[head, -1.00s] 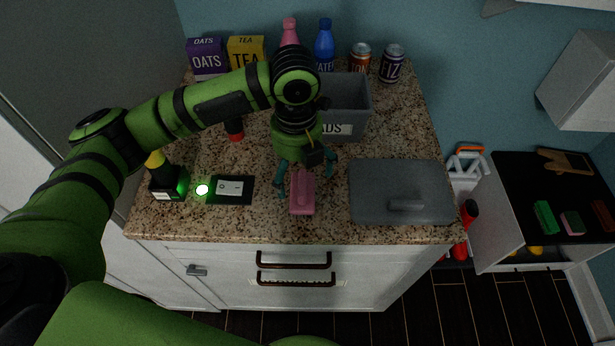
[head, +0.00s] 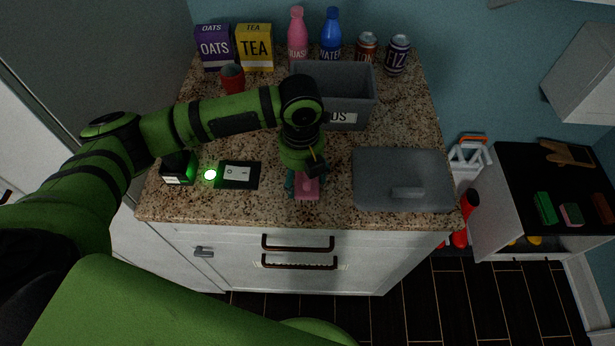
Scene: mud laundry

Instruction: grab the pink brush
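The pink brush (head: 308,188) lies on the granite counter near its front edge, left of a grey lid. My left gripper (head: 306,182) points down over the brush, with teal fingers at its sides. The left finger shows close beside the brush. The right finger is largely hidden by the gripper body and the brush's upper part is covered, so I cannot tell whether the fingers are shut on it. My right gripper is not in view.
A grey bin (head: 352,84) stands behind my gripper; the grey lid (head: 385,172) lies right of the brush. A dark card (head: 222,180) and black device (head: 178,170) with a green light are left. Bottles, cans and boxes line the back.

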